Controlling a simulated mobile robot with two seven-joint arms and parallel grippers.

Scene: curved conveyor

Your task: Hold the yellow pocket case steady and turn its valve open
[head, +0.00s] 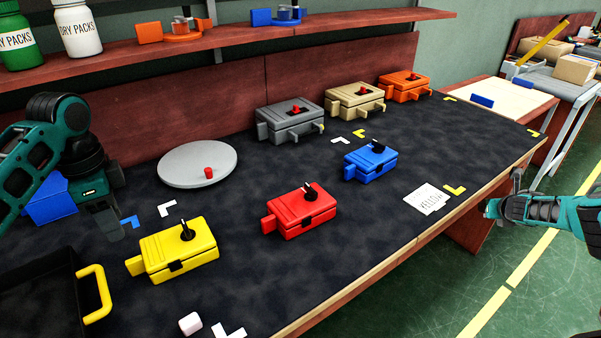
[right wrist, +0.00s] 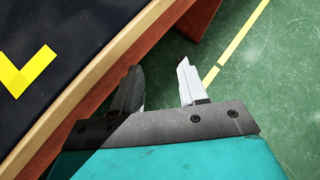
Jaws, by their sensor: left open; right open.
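The yellow pocket case (head: 180,252) lies on the dark table mat at the front left. Its black valve knob (head: 187,232) stands on top, and a yellow tab sticks out at its left end. My left gripper (head: 112,228) is open above the table, left of and behind the yellow case, apart from it. My right gripper (head: 490,208) is off the table's right front edge, far from the case. In the right wrist view its two fingers (right wrist: 160,92) are apart with nothing between them.
A red case (head: 300,212) and a blue case (head: 370,163) lie to the right. Grey, tan and orange cases stand along the back. A dark tray with a yellow handle (head: 97,292) is left of the yellow case. A white cube (head: 190,324) lies in front.

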